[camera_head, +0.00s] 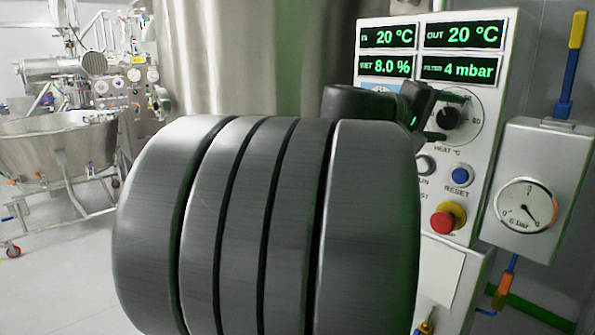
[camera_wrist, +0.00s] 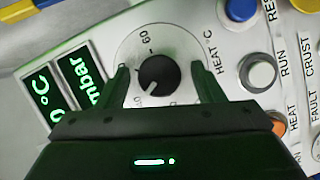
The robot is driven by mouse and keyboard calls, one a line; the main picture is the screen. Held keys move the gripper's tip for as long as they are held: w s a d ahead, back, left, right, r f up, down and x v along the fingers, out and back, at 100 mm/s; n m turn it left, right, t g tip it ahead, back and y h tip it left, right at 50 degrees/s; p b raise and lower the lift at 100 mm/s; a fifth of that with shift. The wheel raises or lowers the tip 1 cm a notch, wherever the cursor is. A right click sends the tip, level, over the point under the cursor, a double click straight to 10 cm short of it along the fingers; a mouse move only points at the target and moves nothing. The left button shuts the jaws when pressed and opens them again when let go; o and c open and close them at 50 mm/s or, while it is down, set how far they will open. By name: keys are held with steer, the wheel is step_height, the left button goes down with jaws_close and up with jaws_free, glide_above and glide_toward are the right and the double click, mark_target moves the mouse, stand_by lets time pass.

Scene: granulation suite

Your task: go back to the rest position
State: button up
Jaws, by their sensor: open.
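My gripper (camera_head: 452,117) is open at the heater dial on the control panel (camera_head: 388,22), in the head view's upper right. In the wrist view my gripper (camera_wrist: 158,74) has one finger on each side of the black HEAT °C knob (camera_wrist: 157,72), with a gap to the knob on both sides. The knob also shows in the head view (camera_head: 447,117). A white pointer mark on it points to the lower left in the wrist view. My dark arm fills the middle of the head view and hides part of the panel. No rest position is marked.
Close by on the panel are a blue RESET button (camera_head: 460,174), a red mushroom button (camera_head: 443,221) and a RUN button (camera_wrist: 257,72). A pressure gauge box (camera_head: 540,180) stands at right. A steel bowl machine (camera_head: 60,150) stands far left, with open floor (camera_head: 70,285) before it.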

steer(key=shift+r+m+y+p, duration=0.35)
steer(key=shift+m+y+p, duration=0.15)
steer(key=shift+m+p, duration=0.7)
steer(key=shift+s+d+f+m+t+y+p, duration=0.1)
steer(key=shift+f+m+t+y+p, duration=0.15)
steer(key=shift+m+y+p, duration=0.4)
steer(key=shift+m, duration=0.25)
